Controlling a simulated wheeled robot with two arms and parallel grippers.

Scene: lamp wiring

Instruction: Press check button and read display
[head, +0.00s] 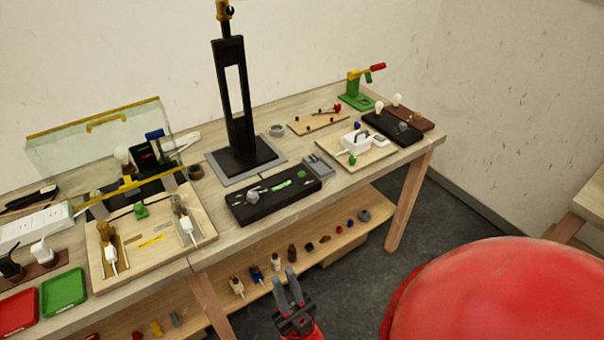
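A black tester box (275,198) lies on the workbench, right of centre. Its top carries a small lit green display (282,184), whose text is too small to read. A round green button (301,174) sits to the right of the display, and a grey-white knob-like part (252,196) to the left. I cannot tell for sure that the green one is the check button. My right gripper (284,274) is in front of the bench's front edge, below the tester in the picture and apart from it. Its two grey fingers are spread with nothing between them. My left gripper is out of view.
A tall black stand (236,100) rises behind the tester, and a grey block (318,165) is close at its right. A wooden tray (150,262) with plugs lies left. A lower shelf (210,297) holds small parts near my gripper.

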